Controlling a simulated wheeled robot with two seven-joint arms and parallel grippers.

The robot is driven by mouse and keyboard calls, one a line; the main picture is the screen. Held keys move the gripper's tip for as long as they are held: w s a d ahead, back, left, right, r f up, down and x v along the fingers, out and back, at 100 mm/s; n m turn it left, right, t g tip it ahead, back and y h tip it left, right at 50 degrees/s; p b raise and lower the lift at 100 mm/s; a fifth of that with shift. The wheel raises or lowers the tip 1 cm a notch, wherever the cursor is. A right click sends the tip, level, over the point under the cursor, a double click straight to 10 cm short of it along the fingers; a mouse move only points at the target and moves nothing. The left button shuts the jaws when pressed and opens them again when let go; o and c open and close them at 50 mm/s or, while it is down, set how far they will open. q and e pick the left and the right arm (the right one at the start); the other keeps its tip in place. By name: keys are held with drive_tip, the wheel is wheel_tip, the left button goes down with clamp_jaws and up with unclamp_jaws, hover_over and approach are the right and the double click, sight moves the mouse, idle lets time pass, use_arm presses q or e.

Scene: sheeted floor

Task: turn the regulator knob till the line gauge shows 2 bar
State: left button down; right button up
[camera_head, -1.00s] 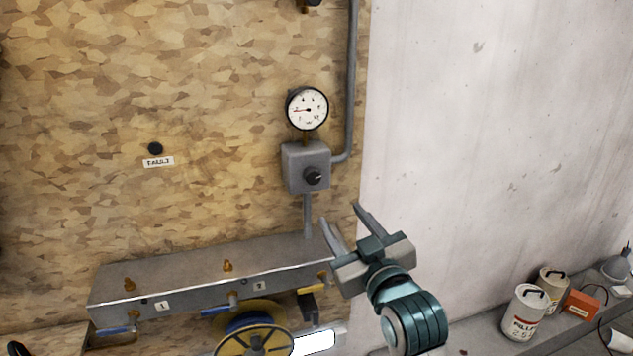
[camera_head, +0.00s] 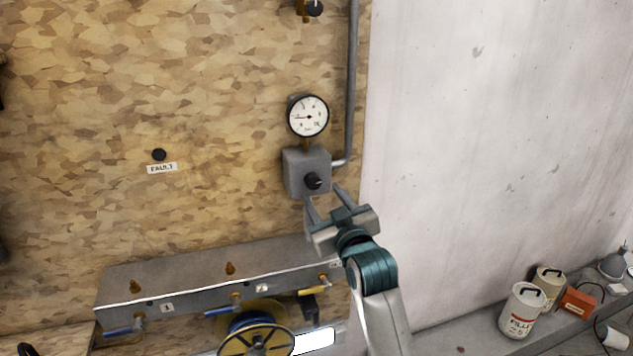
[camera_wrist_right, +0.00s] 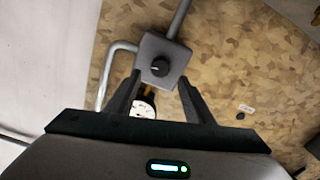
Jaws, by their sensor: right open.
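The black regulator knob (camera_head: 313,181) sits on the front of a grey box (camera_head: 301,160) on the wood-chip board. The round white line gauge (camera_head: 308,117) is above the box; its red needle points left, but the numbers are too small to read surely. My right gripper (camera_head: 323,200) is open and empty, with its fingertips just below the knob and apart from it. In the right wrist view the knob (camera_wrist_right: 160,68) shows between and beyond the two open fingers (camera_wrist_right: 160,82), and the gauge (camera_wrist_right: 143,106) is partly hidden by my gripper. My left gripper is not in view.
A grey pipe (camera_head: 352,90) runs up beside the gauge. Below is a metal manifold (camera_head: 200,272) with blue and yellow levers, and a yellow reel (camera_head: 255,340). A FAULT label (camera_head: 162,168) is at left. Cans (camera_head: 522,310) and an orange box (camera_head: 578,302) stand at lower right.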

sight(314, 183)
drive_tip(key=shift+p+x, duration=0.75)
drive_tip(key=shift+x, duration=2.1)
